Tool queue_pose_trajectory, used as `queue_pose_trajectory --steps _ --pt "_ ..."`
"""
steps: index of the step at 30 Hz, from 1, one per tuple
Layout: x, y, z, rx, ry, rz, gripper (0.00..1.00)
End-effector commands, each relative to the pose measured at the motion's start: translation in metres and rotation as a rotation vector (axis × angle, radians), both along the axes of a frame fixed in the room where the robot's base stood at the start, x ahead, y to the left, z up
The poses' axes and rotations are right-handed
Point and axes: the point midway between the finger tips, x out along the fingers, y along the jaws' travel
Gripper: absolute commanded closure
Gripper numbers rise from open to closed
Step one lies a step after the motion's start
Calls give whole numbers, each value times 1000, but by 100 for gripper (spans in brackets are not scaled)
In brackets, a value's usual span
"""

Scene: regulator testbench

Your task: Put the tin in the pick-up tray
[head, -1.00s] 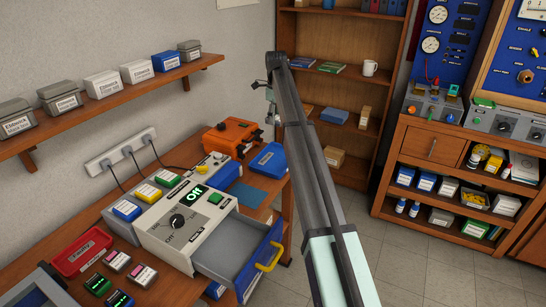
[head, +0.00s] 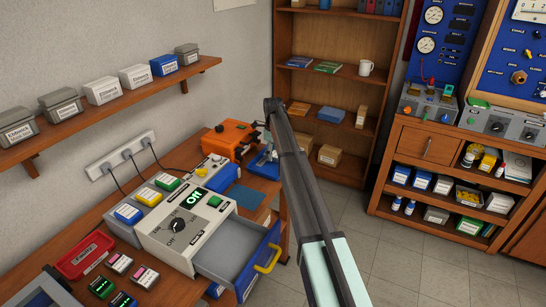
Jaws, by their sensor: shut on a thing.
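My gripper (head: 265,153) is small and partly covered by my arm in the head view. It is low over the blue tray (head: 262,170) at the far right end of the workbench. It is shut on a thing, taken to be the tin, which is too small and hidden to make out. I cannot tell whether the held thing touches the tray. The blue tray's label is not readable, so I cannot confirm that it is the pick-up tray.
An orange case (head: 232,139) stands close left of my gripper. A grey test unit (head: 190,228) has its drawer (head: 262,262) pulled out in front. A red tray (head: 86,256) lies at the left. A wall shelf (head: 110,105) holds several boxes.

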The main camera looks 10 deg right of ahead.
Motion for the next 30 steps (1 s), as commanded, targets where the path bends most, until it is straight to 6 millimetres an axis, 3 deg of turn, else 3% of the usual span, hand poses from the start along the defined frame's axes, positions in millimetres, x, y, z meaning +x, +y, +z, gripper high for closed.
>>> queue_pose_trajectory --steps 6,17,18,20,30 --pt "0 0 -24 0 0 0 85" --pt "0 0 -28 0 0 0 85" --pt "0 0 -28 0 0 0 36" --pt "0 0 -28 0 0 0 17" --pt "0 0 -27 0 0 0 17"
